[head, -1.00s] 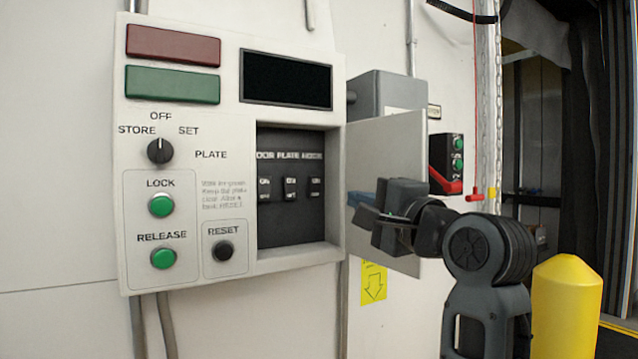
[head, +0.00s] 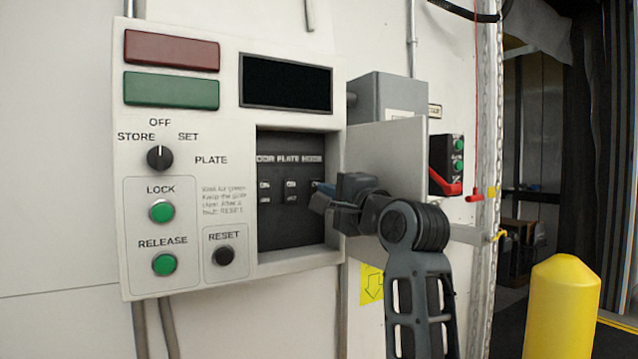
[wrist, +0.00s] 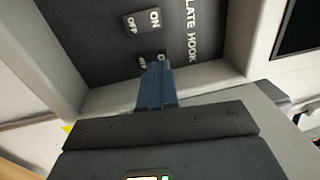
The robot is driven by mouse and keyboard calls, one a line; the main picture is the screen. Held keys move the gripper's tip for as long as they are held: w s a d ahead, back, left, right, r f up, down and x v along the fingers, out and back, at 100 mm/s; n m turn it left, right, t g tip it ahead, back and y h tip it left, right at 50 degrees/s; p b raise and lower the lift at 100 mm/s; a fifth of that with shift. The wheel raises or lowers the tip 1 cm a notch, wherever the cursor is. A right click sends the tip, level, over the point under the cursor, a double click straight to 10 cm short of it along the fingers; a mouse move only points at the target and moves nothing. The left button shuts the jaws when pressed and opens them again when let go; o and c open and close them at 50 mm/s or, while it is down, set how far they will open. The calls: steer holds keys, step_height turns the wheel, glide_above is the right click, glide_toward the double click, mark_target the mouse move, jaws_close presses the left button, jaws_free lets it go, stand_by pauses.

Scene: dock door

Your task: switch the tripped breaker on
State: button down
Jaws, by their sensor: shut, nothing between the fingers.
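The breaker recess (head: 290,228) is open in the grey control panel, under the label DOOR PLATE HOOK. The left breaker (head: 265,190) and middle breaker (head: 291,190) show clearly. The right breaker is mostly hidden by my gripper (head: 318,197). My gripper is shut and empty, its tips at the recess's right side. In the wrist view the blue fingertips (wrist: 156,75) lie over the lower breaker (wrist: 143,61), covering most of it; I cannot tell whether they touch. Another breaker (wrist: 143,20), marked ON and OFF, is beside it. Which breaker is tripped is too small to tell.
The open cover door (head: 390,160) stands out at the recess's right, close to my gripper. A store/set knob (head: 159,157), green LOCK (head: 161,211) and RELEASE (head: 164,264) buttons and a black RESET button (head: 224,255) are left of it. A yellow bollard (head: 562,305) stands right.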

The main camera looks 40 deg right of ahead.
mark_target(311, 184)
steer(key=shift+p+x, duration=0.45)
steer(key=shift+x, duration=1.55)
